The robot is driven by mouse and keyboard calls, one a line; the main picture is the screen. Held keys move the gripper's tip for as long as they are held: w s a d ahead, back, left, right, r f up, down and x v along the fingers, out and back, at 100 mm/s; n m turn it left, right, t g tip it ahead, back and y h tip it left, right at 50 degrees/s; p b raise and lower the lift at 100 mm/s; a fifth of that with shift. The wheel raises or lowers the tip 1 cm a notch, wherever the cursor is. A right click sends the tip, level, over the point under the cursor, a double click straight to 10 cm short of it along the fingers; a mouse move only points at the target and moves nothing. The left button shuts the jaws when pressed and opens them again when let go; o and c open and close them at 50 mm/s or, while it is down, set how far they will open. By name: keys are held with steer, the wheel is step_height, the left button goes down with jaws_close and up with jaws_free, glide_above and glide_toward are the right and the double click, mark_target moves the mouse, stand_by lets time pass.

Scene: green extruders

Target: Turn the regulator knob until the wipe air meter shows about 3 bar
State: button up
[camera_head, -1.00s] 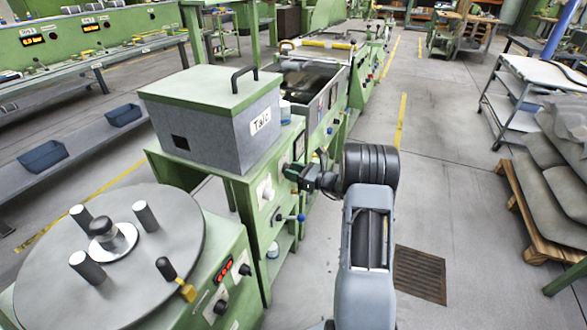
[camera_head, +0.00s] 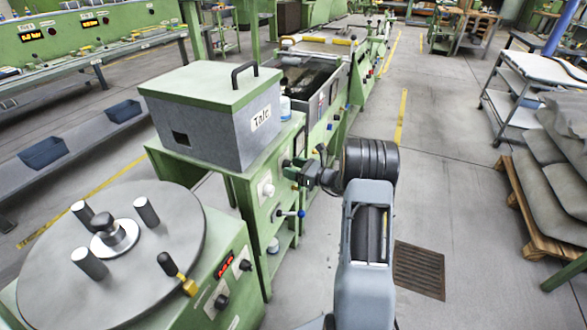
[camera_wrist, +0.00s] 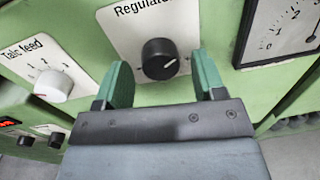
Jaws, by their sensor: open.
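The regulator knob (camera_wrist: 159,59) is a round black knob with a pale pointer mark, on a white plate marked "Regulator" in the wrist view. My gripper (camera_wrist: 162,75) has two green fingers, open, one on each side of the knob's lower part and apart from it. In the head view my gripper (camera_head: 296,171) reaches the green panel, where the knob cannot be made out. A meter (camera_wrist: 282,32) with a white face and black frame is at the upper right of the wrist view. It is cut off, so its reading cannot be told.
A white talc feed knob (camera_wrist: 53,86) is left of the regulator. The grey talc box (camera_head: 215,120) stands on the green machine, with a blue-handled lever (camera_head: 300,214) below on its front.

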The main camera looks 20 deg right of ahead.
steer(key=v, duration=1.4)
steer(key=shift+w, duration=0.15)
steer(key=s+a+f+n+g, duration=0.4)
steer(key=f+g, duration=0.1)
steer(key=s+a+r+n+g+h+p, duration=0.3)
steer(key=s+a+r+n+g+p, duration=0.25)
steer(key=s+a+n+g, duration=0.35)
steer(key=s+a+r+n+t+h+p, duration=0.1)
steer(key=s+a+r+n+h+p, duration=0.1)
steer(key=r+n, duration=0.3)
steer(key=s+a+r+n+t+h+p, duration=0.1)
steer(key=s+a+r+n+h+p, duration=0.1)
steer(key=r, duration=0.8)
steer(key=s+a+r+n+t+h+p, duration=0.1)
steer(key=a+r+n+h+p, duration=0.3)
steer(key=r+n, duration=0.4)
steer(key=shift+s+a+n+t+p, duration=0.3)
steer(key=shift+s+n+p, duration=0.2)
steer(key=shift+p, duration=0.15)
